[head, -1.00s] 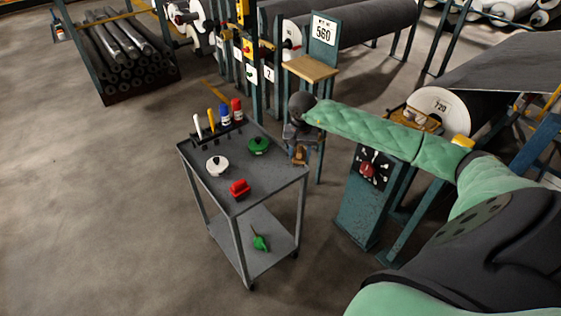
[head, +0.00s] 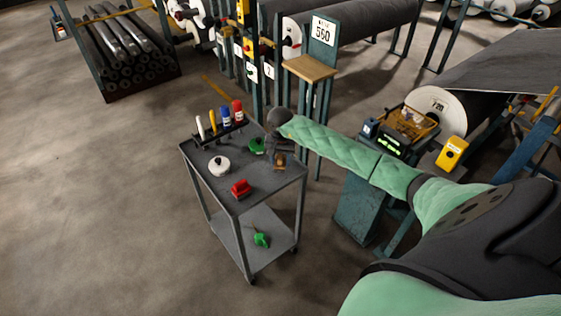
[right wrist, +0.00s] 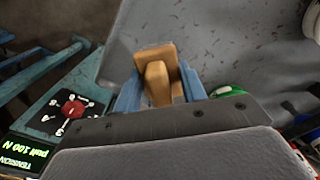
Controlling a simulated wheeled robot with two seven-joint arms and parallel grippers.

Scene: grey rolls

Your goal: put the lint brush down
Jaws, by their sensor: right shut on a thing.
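The lint brush (head: 280,161) is a small tan wooden piece, mostly hidden under my right gripper (head: 279,152) in the head view. In the right wrist view, the brush (right wrist: 156,70) shows as a tan block with a bar, between the blue fingers of my right gripper (right wrist: 160,92). The gripper is shut on it. It hangs over the right back part of the grey cart's top (head: 262,176); I cannot tell whether the brush touches the surface. My left gripper is not in view.
On the cart stand a rack of several markers (head: 225,117), a white round item (head: 219,166), a green item (head: 257,146) close left of the gripper, and a red item (head: 240,188). The cart's right front corner is bare. A teal post with a wooden shelf (head: 311,68) stands behind.

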